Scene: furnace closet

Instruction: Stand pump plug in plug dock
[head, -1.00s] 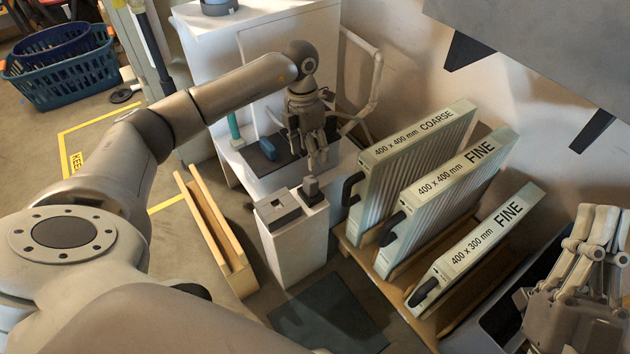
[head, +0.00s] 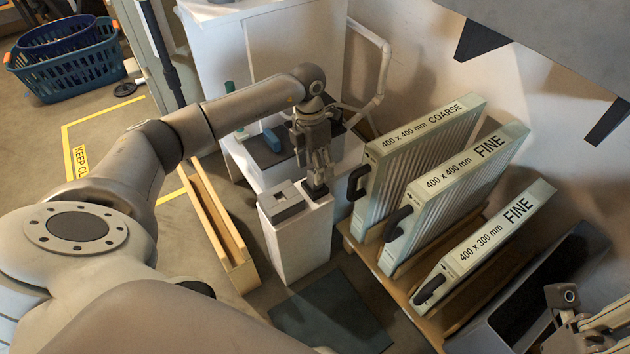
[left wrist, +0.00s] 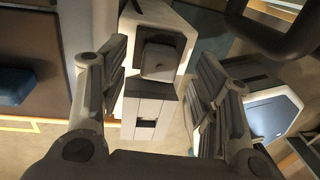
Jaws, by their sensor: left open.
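The pump plug (head: 316,192) is a small dark block standing at the right side of a white pedestal's top. In the left wrist view the plug (left wrist: 160,62) shows as a grey block on a dark square base. The plug dock (head: 289,210), a grey box with a square opening, is beside it on the left. The dock also shows in the left wrist view (left wrist: 131,107), with its dark slot empty. My left gripper (head: 321,168) points down just above the plug. Its open fingers (left wrist: 162,72) appear on both sides of the plug. My right gripper (head: 590,325) is partly cut off at the lower right.
The white pedestal (head: 300,248) carries plug and dock. Filters in a wooden rack (head: 408,292) stand close on its right. A wooden channel (head: 222,232) lies to the left. Behind is a dark tray (head: 262,157) with a blue object (head: 272,140).

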